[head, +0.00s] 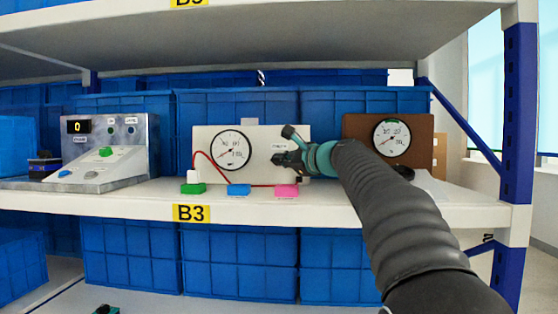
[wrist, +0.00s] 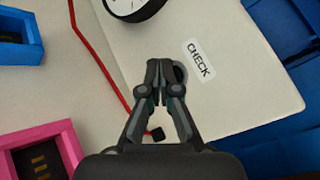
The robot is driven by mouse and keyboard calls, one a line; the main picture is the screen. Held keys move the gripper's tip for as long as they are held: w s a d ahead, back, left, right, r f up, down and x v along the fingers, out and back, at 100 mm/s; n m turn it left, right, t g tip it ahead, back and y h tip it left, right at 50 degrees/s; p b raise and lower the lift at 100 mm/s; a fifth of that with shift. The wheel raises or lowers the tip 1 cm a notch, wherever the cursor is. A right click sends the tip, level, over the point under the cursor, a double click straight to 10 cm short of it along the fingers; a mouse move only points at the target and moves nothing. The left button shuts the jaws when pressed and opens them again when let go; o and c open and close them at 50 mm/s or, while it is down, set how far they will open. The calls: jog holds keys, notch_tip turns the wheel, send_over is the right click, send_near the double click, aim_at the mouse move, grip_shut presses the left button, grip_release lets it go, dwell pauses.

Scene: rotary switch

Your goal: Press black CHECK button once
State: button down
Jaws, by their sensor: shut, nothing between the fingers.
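A white panel (head: 258,137) with a round dial gauge (head: 230,151) stands on the shelf. In the wrist view the CHECK label (wrist: 199,59) shows on the panel (wrist: 235,95). A dark round part, apparently the black CHECK button (wrist: 181,72), shows beside the label, mostly hidden behind my fingertips. My gripper (wrist: 160,68) is shut and empty, with its tips in front of the button. I cannot tell whether they touch it. In the head view my gripper (head: 278,159) is in front of the panel's right half.
Green (head: 193,188), blue (head: 238,190) and pink (head: 286,190) blocks sit along the shelf edge (head: 130,203) below the panel. A red cable (wrist: 98,56) runs beside it. A control box (head: 110,145) stands left, a brown gauge panel (head: 420,150) right. Blue crates are behind.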

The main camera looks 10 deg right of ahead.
jog(key=shift+w, duration=0.1)
dwell(0.6)
jog(key=shift+s+a+b, duration=0.2)
jog(key=shift+s+b, duration=0.1)
jog(key=shift+s, duration=0.5)
jog(key=shift+s+a+b, duration=0.25)
jog(key=shift+s+b, duration=0.1)
jog(key=shift+s, duration=0.45)
jog(key=shift+s+a+b, duration=0.3)
jog(key=shift+s, duration=0.5)
jog(key=shift+s+a+b, duration=0.25)
jog(key=shift+s+b, duration=0.1)
jog(key=shift+s, duration=0.45)
